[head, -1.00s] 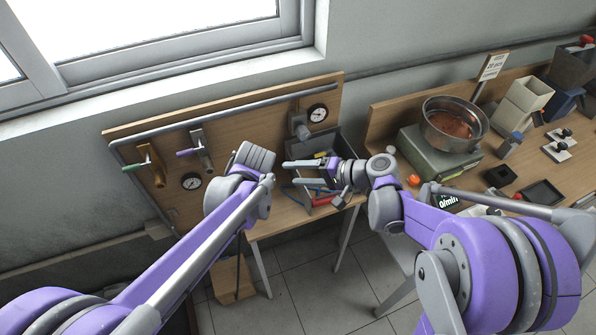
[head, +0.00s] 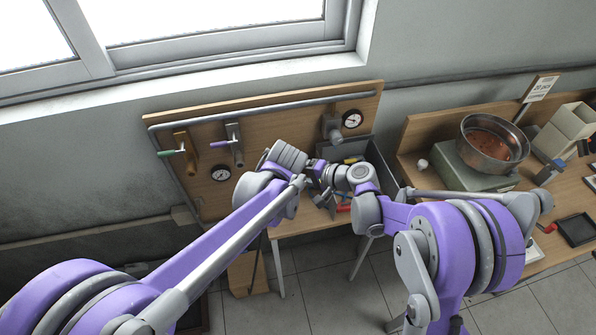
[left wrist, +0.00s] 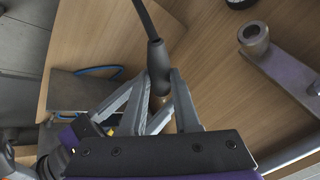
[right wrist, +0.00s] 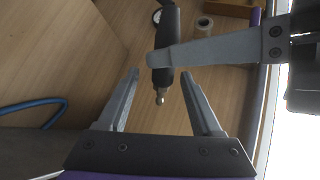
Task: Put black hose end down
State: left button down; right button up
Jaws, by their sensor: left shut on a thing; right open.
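The black hose end (left wrist: 156,57) is a dark sleeve on a thin black hose, held between the fingers of my left gripper (left wrist: 158,84). In the right wrist view the hose end (right wrist: 162,58) hangs upright with a metal tip at its bottom, and a left finger crosses it. My right gripper (right wrist: 162,80) is open and empty, its fingers apart on either side of the metal tip; contact cannot be told. In the head view both hands meet in front of the wooden board (head: 275,112), and my arms hide the hose end.
The board carries a green-handled valve (head: 172,153), a purple-handled valve (head: 222,144) and gauges (head: 352,119). A blue hose (right wrist: 35,103) lies at the left in the right wrist view. The bench at right holds a metal bowl (head: 493,143) on a green box (head: 467,174).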

grip_shut()
pick_arm(q)
jog(key=c, duration=0.6)
grip_release()
jog(key=shift+o, duration=0.2)
